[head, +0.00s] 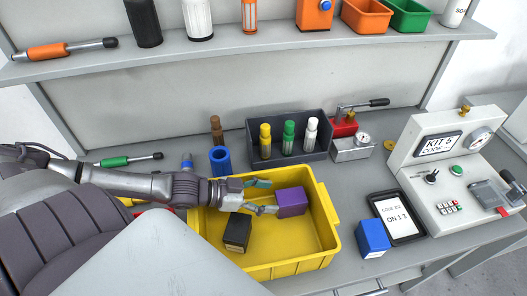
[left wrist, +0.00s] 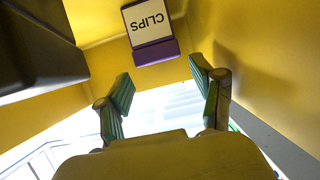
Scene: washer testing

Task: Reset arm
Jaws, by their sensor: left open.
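My left gripper (head: 263,196) reaches in from the left over the yellow bin (head: 333,243). Its fingers are open and spread, with nothing between them. The purple box (head: 291,202) is in the right part of the bin, just beyond the fingertips. In the left wrist view the open fingers (left wrist: 165,92) point toward the purple box (left wrist: 155,53), whose white label reads CLIPS upside down. A gap shows between fingers and box. My right gripper is not in view.
A black box (head: 237,232) is also in the bin, below my left gripper. A tester reading KIT 5 (head: 446,170) is at right.

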